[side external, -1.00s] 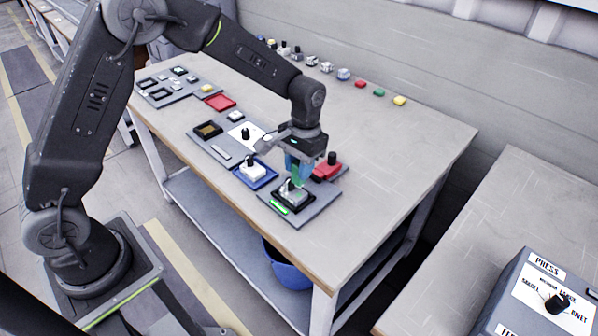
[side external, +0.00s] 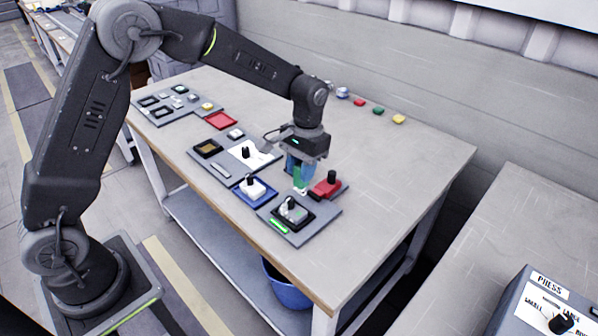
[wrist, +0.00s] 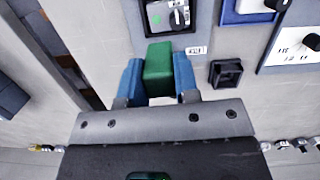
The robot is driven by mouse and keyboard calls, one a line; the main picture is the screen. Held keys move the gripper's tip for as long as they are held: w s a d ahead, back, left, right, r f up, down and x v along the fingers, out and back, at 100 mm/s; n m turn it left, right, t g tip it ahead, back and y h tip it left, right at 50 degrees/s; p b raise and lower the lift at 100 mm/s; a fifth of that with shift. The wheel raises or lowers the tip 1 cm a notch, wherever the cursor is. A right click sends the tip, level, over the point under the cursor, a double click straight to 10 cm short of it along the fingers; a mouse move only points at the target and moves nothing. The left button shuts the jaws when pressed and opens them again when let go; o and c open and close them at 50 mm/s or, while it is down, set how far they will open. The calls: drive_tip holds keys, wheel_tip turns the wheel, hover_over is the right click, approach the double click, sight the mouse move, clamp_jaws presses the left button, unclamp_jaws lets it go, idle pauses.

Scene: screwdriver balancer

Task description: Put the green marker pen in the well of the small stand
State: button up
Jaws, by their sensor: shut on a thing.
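My gripper (wrist: 158,80) is shut on the green marker pen (wrist: 158,62), a blocky green piece between the two blue fingers in the wrist view. In the side view, my gripper (side external: 299,172) holds the pen (side external: 299,178) behind the grey plate with the dial and beside a red box. The small stand (wrist: 226,73) looks like a dark square block with a recess, to the right of the pen in the wrist view and apart from it. I cannot make out the stand clearly in the side view.
A grey plate (side external: 322,213) carries a dial block (side external: 291,211) and a green strip. A red box (side external: 327,187) with a black knob stands close to the right of my gripper. A blue-framed white block (side external: 253,188) is to the left. The table's right side is clear.

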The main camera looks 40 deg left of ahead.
drive_tip(key=w+a+f, duration=0.2)
drive_tip(key=w+a, duration=1)
drive_tip(key=a, duration=0.1)
drive_tip(key=shift+w+a+f, duration=0.1)
drive_tip(key=shift+w+f, duration=0.05)
drive_tip(key=shift+f, duration=1.55)
drive_tip(key=shift+w+f, duration=0.1)
drive_tip(key=shift+f, duration=1.55)
drive_tip(key=o, duration=1)
wheel_tip(320, 180, up, 14)
drive_tip(key=w, duration=0.2)
drive_tip(key=shift+f, duration=0.15)
